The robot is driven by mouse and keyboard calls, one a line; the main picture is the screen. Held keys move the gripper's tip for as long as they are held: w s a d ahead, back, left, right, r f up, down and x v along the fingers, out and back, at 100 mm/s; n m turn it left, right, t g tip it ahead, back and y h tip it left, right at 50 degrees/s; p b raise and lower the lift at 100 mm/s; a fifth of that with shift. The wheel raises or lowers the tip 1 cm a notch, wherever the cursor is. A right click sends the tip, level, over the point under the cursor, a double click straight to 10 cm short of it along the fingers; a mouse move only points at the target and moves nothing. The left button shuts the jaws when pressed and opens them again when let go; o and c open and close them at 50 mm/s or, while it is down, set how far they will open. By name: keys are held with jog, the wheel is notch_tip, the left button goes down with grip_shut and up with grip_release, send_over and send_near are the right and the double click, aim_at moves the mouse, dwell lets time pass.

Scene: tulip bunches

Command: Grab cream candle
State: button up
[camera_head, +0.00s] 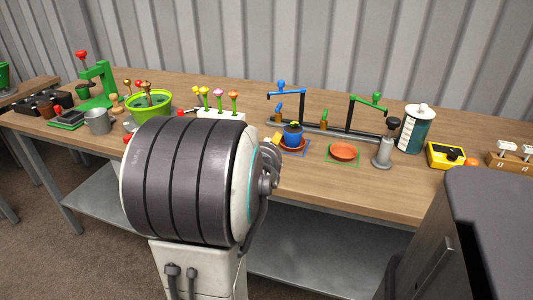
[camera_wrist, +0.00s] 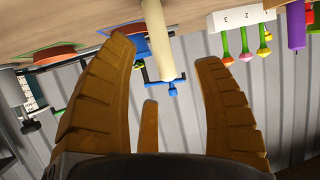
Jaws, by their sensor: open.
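The cream candle (camera_wrist: 160,40) is a pale, smooth cylinder in the upper middle of the wrist view, which shows the scene upside down. My gripper (camera_wrist: 167,50) is open, with one brown ribbed finger to each side of the candle in the picture. Clear gaps show on both sides, and nothing is held. How far the fingertips are from the candle in depth is hard to tell. In the head view my large dark arm housing hides the candle and most of my gripper.
In the wrist view a white numbered block (camera_wrist: 240,18) with tulips and a purple candle (camera_wrist: 296,28) stand to the right.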

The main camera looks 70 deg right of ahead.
jog(key=shift+x, duration=2.2)
jog(key=c, duration=1.2)
